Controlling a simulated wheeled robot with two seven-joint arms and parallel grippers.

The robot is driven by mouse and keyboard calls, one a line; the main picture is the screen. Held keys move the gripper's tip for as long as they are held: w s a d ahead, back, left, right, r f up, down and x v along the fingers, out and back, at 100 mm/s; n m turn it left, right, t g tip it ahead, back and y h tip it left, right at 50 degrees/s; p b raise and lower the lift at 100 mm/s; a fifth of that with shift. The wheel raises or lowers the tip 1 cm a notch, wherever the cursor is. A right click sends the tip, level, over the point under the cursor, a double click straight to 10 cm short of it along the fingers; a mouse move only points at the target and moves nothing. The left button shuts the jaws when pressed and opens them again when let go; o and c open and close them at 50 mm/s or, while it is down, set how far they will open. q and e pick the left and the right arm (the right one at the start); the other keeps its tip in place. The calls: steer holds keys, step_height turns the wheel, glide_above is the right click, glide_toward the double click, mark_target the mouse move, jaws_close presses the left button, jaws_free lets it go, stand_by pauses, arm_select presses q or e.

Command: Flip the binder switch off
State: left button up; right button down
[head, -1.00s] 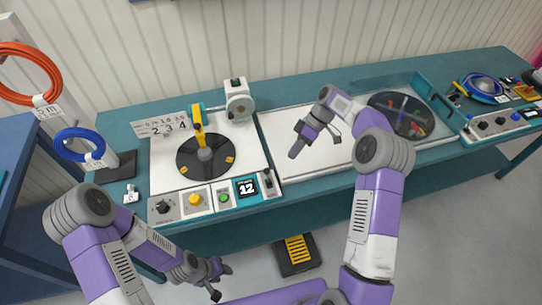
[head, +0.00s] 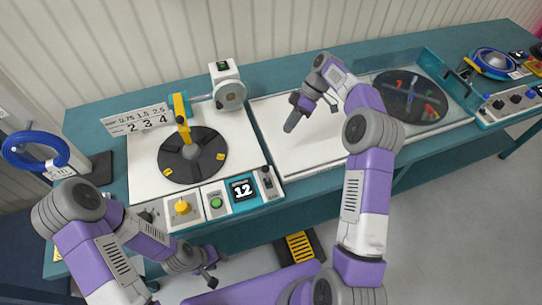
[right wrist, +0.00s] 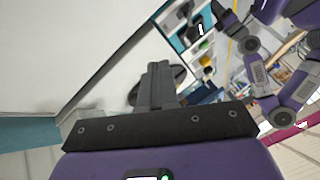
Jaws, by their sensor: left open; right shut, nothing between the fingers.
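A black toggle switch (head: 267,180) sits at the right end of the left machine's front panel, beside a display (head: 243,190) reading 12. Labels on the panel are too small to read, and I cannot tell which switch is the binder's or which way the toggle points. My right gripper (head: 290,125) is shut and empty above the white board, up and to the right of the toggle. Its closed fingers also show in the right wrist view (right wrist: 157,84). My left gripper (head: 212,271) is open and empty, low in front of the bench.
The left machine has a black turntable (head: 193,155), a yellow arm (head: 182,118), a yellow knob (head: 182,208) and a green button (head: 216,203). A clear-covered disc (head: 411,97) lies right of the white board (head: 300,150). Another knob panel (head: 513,103) stands far right. A pedal (head: 300,246) is on the floor.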

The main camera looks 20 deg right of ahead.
mark_target(265, 169)
steer(key=b+x, duration=0.2)
steer(key=x, duration=0.8)
steer(key=shift+s+a+r+b, duration=0.1)
steer(key=shift+s+a+b, duration=0.1)
steer(key=shift+s+a, duration=0.25)
steer(key=shift+s+a+r+b, duration=0.1)
steer(key=shift+s+a+b, duration=0.15)
steer(key=shift+s, duration=0.4)
steer(key=shift+s+a+r, duration=0.1)
steer(key=shift+s+a, duration=0.25)
steer(key=shift+s, duration=0.15)
